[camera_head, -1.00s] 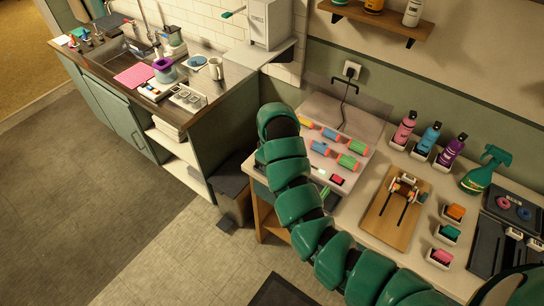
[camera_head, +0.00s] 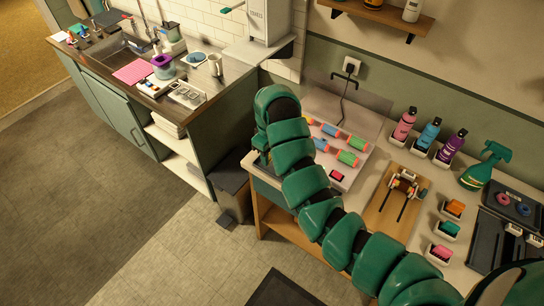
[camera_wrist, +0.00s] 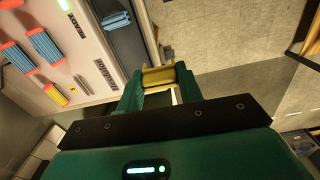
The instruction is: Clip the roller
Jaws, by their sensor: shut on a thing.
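My gripper (camera_wrist: 158,84) is shut on a small yellow piece (camera_wrist: 158,76), held between its green fingertips in the wrist view. I cannot tell from its shape whether it is a roller or a clip. In the head view my arm bends over the left edge of the pale roller tray (camera_head: 345,186) and mostly hides the gripper. Blue rollers (camera_head: 331,130) and green rollers (camera_head: 348,158) with red ends lie on the tray. In the wrist view, blue rollers (camera_wrist: 45,46) lie left of the gripper, and blue pieces (camera_wrist: 117,22) sit in a dark slot.
A wooden board (camera_head: 387,212) with a metal fixture lies right of the tray. Several bottles (camera_head: 430,134) and a green spray bottle (camera_head: 484,166) stand behind. A grey bin (camera_head: 231,187) stands left of the table.

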